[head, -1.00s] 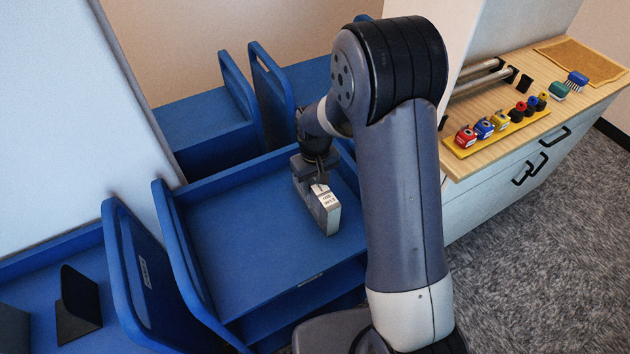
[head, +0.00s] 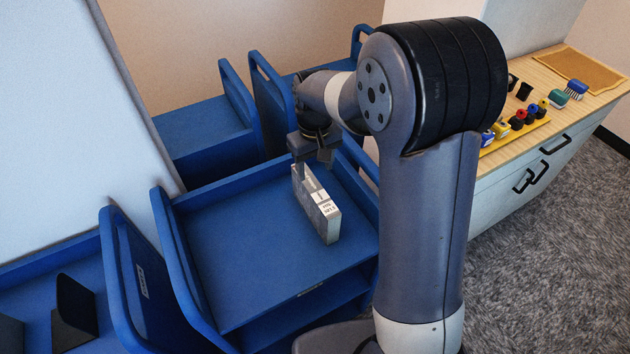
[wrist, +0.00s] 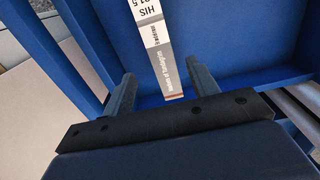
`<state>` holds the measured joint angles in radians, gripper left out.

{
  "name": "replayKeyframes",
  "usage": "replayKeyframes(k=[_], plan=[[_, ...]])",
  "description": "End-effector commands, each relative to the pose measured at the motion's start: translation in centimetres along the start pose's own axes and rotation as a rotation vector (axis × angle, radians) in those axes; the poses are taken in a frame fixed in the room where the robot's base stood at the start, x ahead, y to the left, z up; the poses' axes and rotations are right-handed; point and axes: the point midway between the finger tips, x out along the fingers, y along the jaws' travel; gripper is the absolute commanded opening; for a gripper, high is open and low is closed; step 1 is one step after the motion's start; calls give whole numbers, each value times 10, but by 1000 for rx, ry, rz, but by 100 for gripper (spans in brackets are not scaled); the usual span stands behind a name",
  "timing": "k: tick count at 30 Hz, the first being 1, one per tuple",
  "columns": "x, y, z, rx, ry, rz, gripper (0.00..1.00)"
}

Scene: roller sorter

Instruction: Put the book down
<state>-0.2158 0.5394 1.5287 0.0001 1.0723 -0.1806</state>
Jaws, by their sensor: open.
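My gripper (head: 314,166) is above the far end of the book. In the wrist view my gripper (wrist: 160,88) is open, with one finger on each side of the book's near end and gaps between. The book's lower edge is hidden in the wrist view.
The cart has raised rims and a tall end panel (head: 180,265) at left. Another blue cart with a black bookend (head: 75,308) stands at lower left, and more blue carts (head: 205,128) behind. A wooden counter (head: 540,125) with stamps is at right. The shelf left of the book is clear.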

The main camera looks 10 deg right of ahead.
Motion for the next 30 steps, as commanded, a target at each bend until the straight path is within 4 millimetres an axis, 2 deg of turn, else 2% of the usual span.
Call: replayKeyframes(k=[3, 9, 30], plan=[[-17, 0, 0, 0, 2, 0, 56], [-29, 0, 0, 0, 0, 0, 56], [-29, 0, 0, 0, -1, 0, 56]])
